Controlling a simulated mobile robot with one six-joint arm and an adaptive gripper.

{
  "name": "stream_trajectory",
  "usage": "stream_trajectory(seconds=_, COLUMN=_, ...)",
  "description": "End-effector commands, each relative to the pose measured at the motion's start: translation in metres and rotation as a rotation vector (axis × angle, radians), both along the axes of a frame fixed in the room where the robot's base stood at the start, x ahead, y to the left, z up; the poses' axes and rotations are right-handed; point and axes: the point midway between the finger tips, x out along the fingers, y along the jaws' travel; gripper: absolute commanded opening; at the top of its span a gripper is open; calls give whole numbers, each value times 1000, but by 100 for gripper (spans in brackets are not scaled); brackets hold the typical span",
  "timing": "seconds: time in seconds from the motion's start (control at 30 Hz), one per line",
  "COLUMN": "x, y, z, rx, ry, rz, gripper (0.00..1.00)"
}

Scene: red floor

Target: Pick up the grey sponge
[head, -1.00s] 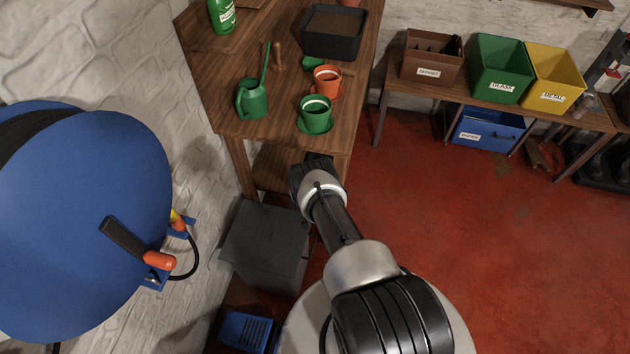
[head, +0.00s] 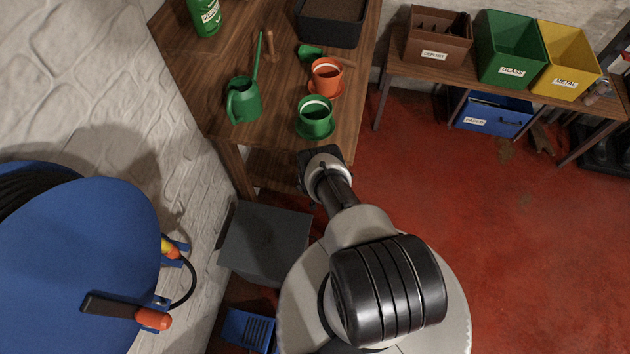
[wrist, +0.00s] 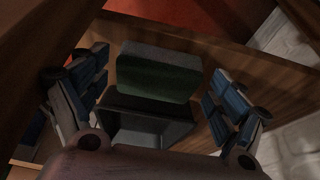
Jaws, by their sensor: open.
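A block with a grey upper face and a dark green side, which looks like the grey sponge (wrist: 160,65), lies on a wooden surface in the wrist view. My gripper (wrist: 157,95) is open, one blue-padded finger to the left of the block and one to the right, with gaps on both sides. Nothing is held. In the head view my gripper (head: 318,160) is at the front edge of the wooden table, mostly hidden by my own arm. The sponge cannot be seen in the head view.
The wooden table (head: 283,105) carries a green watering can (head: 243,101), a green pot (head: 315,120) and an orange pot (head: 326,78). A grey box (head: 264,245) stands below left. A dark grey object (wrist: 145,127) sits close below the sponge. Red floor is open at right.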

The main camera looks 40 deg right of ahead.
Motion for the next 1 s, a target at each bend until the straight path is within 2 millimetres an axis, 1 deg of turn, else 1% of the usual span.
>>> stream_trajectory(seconds=0.03, x=-3, y=0, z=-5, rx=0, ry=1, rz=-1, gripper=89)
stream_trajectory(seconds=0.1, x=-5, y=0, z=-8, rx=0, ry=0, rz=0, gripper=89)
stream_trajectory(seconds=0.3, x=-4, y=0, z=-7, rx=0, ry=0, rz=-1, gripper=89)
stream_trajectory(seconds=0.6, x=-4, y=0, z=-7, rx=0, ry=0, rz=0, gripper=71)
stream_trajectory(seconds=1.0, x=-2, y=0, z=-5, rx=0, ry=-1, rz=-1, gripper=70)
